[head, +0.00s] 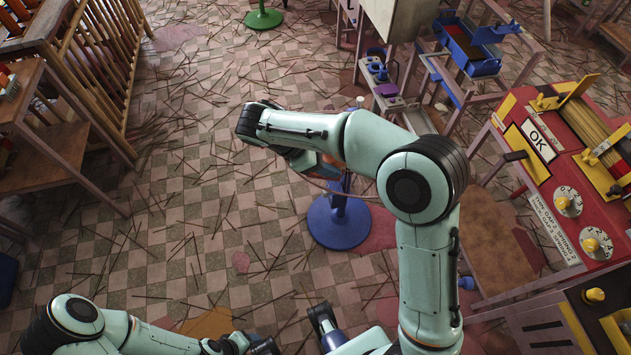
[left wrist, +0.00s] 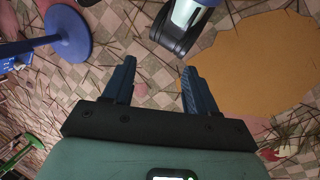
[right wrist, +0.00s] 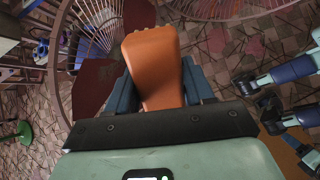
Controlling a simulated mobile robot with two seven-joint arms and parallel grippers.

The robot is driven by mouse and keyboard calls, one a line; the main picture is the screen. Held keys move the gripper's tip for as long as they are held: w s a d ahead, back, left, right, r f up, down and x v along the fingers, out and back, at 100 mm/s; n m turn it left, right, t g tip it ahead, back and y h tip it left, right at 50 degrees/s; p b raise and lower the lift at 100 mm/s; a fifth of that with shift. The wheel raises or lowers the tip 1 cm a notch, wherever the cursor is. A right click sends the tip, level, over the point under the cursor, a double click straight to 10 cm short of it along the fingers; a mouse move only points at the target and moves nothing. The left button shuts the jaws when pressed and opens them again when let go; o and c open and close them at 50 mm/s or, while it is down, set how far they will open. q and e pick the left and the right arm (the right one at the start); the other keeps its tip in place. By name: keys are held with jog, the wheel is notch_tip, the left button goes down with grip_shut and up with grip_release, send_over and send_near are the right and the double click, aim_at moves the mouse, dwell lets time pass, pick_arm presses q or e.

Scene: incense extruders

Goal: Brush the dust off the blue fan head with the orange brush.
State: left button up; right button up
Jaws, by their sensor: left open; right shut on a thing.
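The orange brush (right wrist: 152,65) is between the fingers of my right gripper (right wrist: 160,82), which is shut on it. In the head view a bit of the brush (head: 331,160) shows below my right forearm. The fan stands on a round blue base (head: 325,224). Its head is mostly hidden by my right arm in the head view. In the right wrist view its brownish wire grille (right wrist: 96,27) shows around the brush; I cannot tell whether the brush touches it. My left gripper (left wrist: 158,82) is open and empty over the floor, low at the left.
A red machine (head: 545,185) with dials stands at the right. A wooden shelf (head: 50,130) and slatted rack are at the left. A bench with a blue box (head: 470,50) is at the back right. Thin sticks litter the checkered floor, otherwise open left of the fan.

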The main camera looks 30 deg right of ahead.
jog(key=f+n+t+h+b, duration=0.1)
jog(key=n+t, duration=0.1)
jog(key=d+f+n+t+h+b, duration=0.1)
jog(key=f+n+t+h, duration=0.1)
jog(key=f+n+t+h+b, duration=0.1)
jog(key=f+n+t+h, duration=0.1)
jog(key=shift+w+d+b, duration=0.2)
jog(key=shift+w+b, duration=0.1)
jog(key=shift+b, duration=0.05)
jog(key=w+a+f+n+t+b, duration=0.2)
jog(key=a+f+n+t+b, duration=0.25)
jog(key=t, duration=0.45)
pick_arm(q)
notch_tip(320, 180, down, 8)
jog(key=w+t+p, duration=0.1)
jog(key=w, duration=0.1)
jog(key=shift+w+a, duration=0.2)
jog(key=shift+a, duration=0.2)
pick_arm(e)
jog(key=w+d+n, duration=0.1)
jog(key=w+d, duration=0.3)
jog(key=d, duration=0.1)
jog(key=shift+d+y, duration=0.2)
jog(key=shift+y, duration=0.2)
jog(key=shift+x, duration=1.05)
